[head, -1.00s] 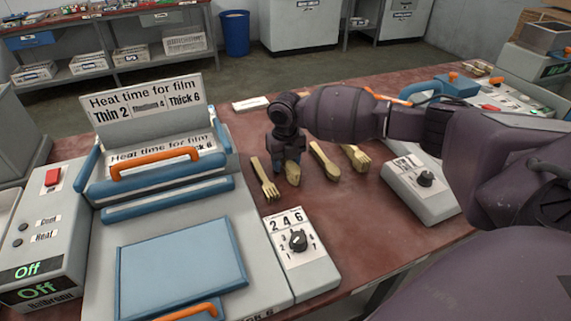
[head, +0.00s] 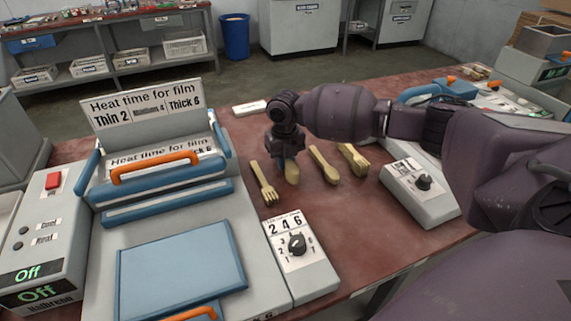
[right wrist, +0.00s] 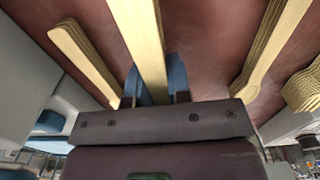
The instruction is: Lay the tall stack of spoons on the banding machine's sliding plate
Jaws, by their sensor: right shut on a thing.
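Stacks of wooden cutlery lie in a row on the red-brown table. My right gripper (head: 287,163) points down, shut on the second stack from the left, a spoon stack (head: 292,174). In the right wrist view this stack (right wrist: 138,35) runs between the blue fingers (right wrist: 155,88). I cannot tell whether it is clear of the table. Another spoon stack (head: 324,165) lies to its right and shows several layers in the right wrist view (right wrist: 268,50). The banding machine (head: 160,165) stands at the left, with its blue sliding plate (head: 180,270) in front. My left gripper is out of view.
A fork stack (head: 264,183) lies just left of the gripper, another (head: 353,158) farther right. A dial box (head: 300,262) stands between the stacks and the blue plate. A second dial box (head: 422,190) is at the right. The plate's top is bare.

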